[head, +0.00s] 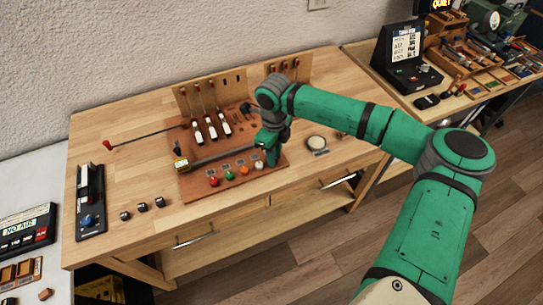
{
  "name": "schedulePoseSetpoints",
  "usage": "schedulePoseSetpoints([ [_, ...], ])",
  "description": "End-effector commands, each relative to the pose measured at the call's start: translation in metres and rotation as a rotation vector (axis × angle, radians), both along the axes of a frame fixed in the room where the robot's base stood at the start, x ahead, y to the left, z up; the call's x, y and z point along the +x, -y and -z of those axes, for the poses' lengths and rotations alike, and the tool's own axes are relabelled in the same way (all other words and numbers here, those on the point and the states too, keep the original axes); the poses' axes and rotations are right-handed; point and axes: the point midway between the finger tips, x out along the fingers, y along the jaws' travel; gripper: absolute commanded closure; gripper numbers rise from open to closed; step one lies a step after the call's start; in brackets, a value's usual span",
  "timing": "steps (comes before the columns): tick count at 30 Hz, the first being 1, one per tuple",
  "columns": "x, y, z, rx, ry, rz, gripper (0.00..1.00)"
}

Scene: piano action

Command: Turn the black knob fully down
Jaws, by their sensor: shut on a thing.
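A row of coloured knobs runs along the front of the brown panel (196,191): a red knob (213,182), a green knob (229,176), an orange knob (244,170) and a white knob (258,165). My gripper (271,158) points down at the right end of this row, just right of the white knob. It is shut on what appears to be the black knob, which its fingers hide. I cannot tell the knob's turn angle. Small dial labels stand behind the visible knobs.
Levers and white-tipped hammers (211,128) stand at the panel's back. A long red-ended rod (145,136) reaches left. The table's front right is clear.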

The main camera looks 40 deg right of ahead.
Motion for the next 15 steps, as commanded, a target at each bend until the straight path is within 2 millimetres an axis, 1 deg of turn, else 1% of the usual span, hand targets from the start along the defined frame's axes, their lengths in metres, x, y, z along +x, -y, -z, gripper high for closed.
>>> schedulePoseSetpoints([
  [1,0.0025,-0.0013,0.0001,0.003,0.006,-0.019,1.00],
  [8,0.0028,0.0009,-0.0005,0.003,0.012,-0.163,1.00],
  [15,0.0033,0.0017,-0.0012,0.003,0.014,-0.383,1.00],
])
